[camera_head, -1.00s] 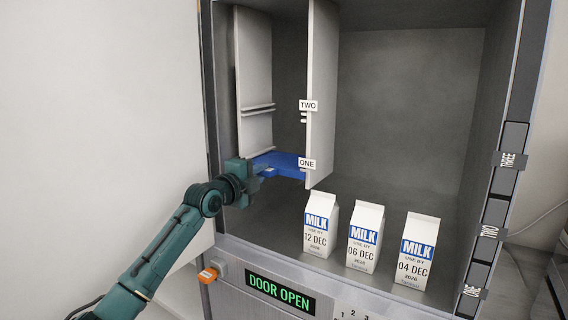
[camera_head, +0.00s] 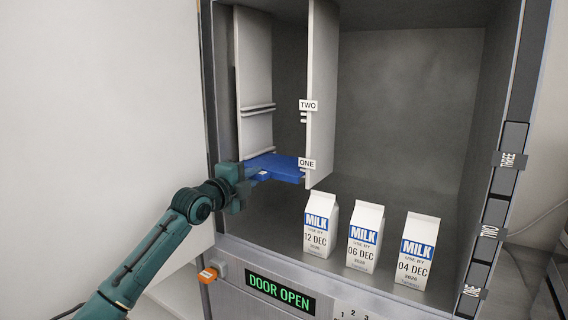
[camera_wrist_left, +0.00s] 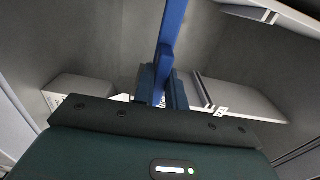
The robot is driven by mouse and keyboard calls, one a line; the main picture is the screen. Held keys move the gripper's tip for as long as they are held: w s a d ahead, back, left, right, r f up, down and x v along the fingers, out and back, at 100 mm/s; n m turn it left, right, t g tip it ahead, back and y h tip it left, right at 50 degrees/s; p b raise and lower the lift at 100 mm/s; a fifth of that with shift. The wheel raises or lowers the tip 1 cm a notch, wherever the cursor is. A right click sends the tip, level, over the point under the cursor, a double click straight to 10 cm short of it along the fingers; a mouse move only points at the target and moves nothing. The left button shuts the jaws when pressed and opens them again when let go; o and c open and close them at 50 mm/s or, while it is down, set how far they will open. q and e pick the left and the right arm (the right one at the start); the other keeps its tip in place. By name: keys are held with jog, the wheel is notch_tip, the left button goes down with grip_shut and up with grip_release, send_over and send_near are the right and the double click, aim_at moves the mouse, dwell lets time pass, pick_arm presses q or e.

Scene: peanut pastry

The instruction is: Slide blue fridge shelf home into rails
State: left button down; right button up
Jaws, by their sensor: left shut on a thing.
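The blue shelf (camera_head: 278,166) lies roughly level at the label ONE, between the left side panel and the upright divider in the open fridge. My left gripper (camera_head: 243,182) is shut on its front left part. In the left wrist view, the blue shelf (camera_wrist_left: 172,28) shows edge-on between the two fingers of my left gripper (camera_wrist_left: 161,88). Whether its side edges sit in the rails cannot be made out. The upper rails (camera_head: 258,109) are bare at the label TWO. My right gripper is not in view.
Three milk cartons (camera_head: 320,226) (camera_head: 364,240) (camera_head: 415,256) stand on the fridge floor, right of the shelf. The white divider (camera_head: 322,80) stands close to the shelf's right side. An orange piece (camera_head: 207,275) sticks out at the fridge's lower left front.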

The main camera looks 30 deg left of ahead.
pick_arm(q)
jog(key=s+a+b, duration=0.1)
jog(key=s+b, duration=0.4)
jog(key=s, duration=0.8)
jog(key=shift+s+f+b, duration=0.15)
jog(key=shift+s+b, duration=0.05)
jog(key=shift+b, duration=0.1)
dwell(1.2)
